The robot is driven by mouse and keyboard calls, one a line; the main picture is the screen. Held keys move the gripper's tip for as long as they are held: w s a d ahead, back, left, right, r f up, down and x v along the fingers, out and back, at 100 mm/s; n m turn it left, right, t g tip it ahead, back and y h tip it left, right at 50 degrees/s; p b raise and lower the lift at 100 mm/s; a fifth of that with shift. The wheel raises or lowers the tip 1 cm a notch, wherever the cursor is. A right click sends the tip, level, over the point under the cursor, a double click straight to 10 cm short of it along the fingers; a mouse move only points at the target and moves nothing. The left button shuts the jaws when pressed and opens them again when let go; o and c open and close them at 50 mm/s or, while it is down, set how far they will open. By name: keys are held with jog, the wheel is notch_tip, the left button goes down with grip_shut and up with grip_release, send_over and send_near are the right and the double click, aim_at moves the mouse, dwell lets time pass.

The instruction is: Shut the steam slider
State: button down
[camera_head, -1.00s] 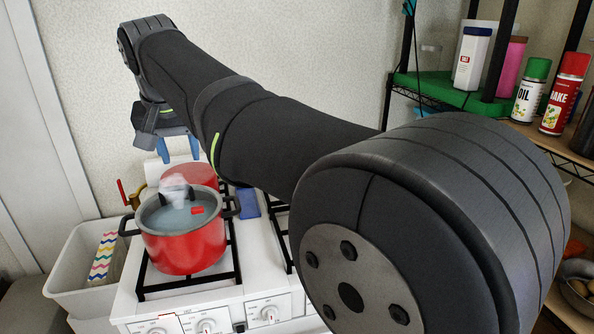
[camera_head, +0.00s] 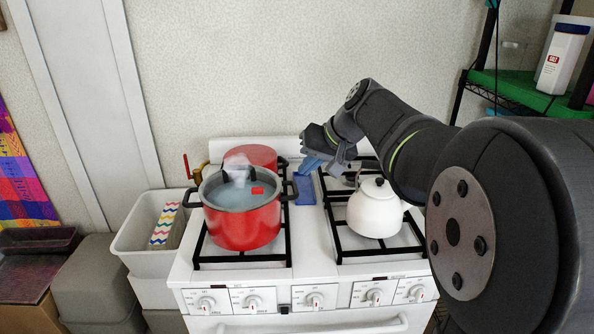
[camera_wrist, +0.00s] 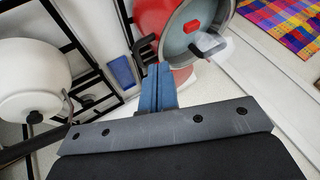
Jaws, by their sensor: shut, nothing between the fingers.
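A red pot (camera_head: 240,229) with two dark handles stands on the left front of the stove. Its glass lid (camera_head: 226,198) carries a dark knob (camera_head: 238,177) and a small red steam slider (camera_head: 257,190). Whitish steam (camera_head: 237,162) rises by the knob. The slider also shows on the lid in the wrist view (camera_wrist: 193,26). My gripper (camera_head: 310,164) is behind and to the right of the pot, apart from the slider. In the wrist view its blue fingers (camera_wrist: 158,70) are together and empty, pointing towards the pot's side.
A second red pot (camera_head: 257,155) stands behind the first. A white kettle (camera_head: 375,214) is on the right burner. A blue block (camera_head: 305,191) lies between the burners. A white bin (camera_head: 145,263) stands left of the stove; a shelf is at right.

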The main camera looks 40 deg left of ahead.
aim_at(258, 191)
jog(key=x, duration=0.9)
jog(key=shift+s+r, duration=0.1)
jog(key=shift+s, duration=0.05)
jog(key=shift+s+a+r, duration=0.2)
jog(key=shift+s+a, duration=0.6)
jog(key=shift+s, duration=0.1)
jog(key=shift+s+a, duration=0.4)
jog(key=shift+s+a, duration=2.05)
